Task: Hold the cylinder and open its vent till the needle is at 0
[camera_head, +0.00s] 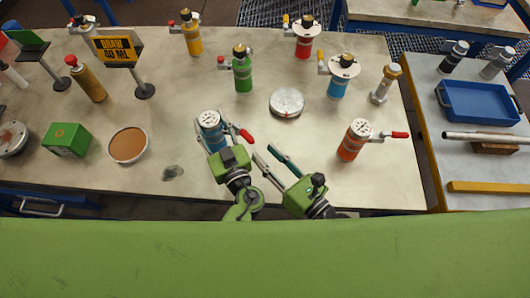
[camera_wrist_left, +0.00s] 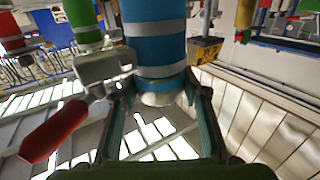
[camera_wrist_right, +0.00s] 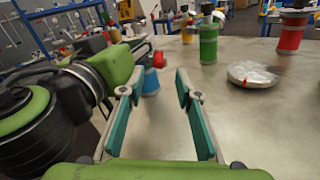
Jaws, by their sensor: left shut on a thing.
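A blue cylinder (camera_head: 216,144) stands near the table's front edge, with a white round gauge (camera_head: 210,118) on top. Its red-tipped lever (camera_head: 246,135) points right, and the red grip (camera_wrist_left: 55,130) is large in the left wrist view. The needle is too small to read. My left gripper (camera_head: 212,138) is shut on the blue cylinder, with a finger on each side of its body (camera_wrist_left: 155,45). My right gripper (camera_head: 264,152) is open and empty, just right of the lever. In the right wrist view the cylinder (camera_wrist_right: 150,82) and red grip (camera_wrist_right: 159,60) show beyond its fingers.
An orange cylinder (camera_head: 349,148) with a red lever stands to the right. A round silver disc (camera_head: 287,103) lies behind, near a green cylinder (camera_head: 242,75). A bowl (camera_head: 128,145) and green box (camera_head: 67,140) are left. The table between the disc and orange cylinder is clear.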

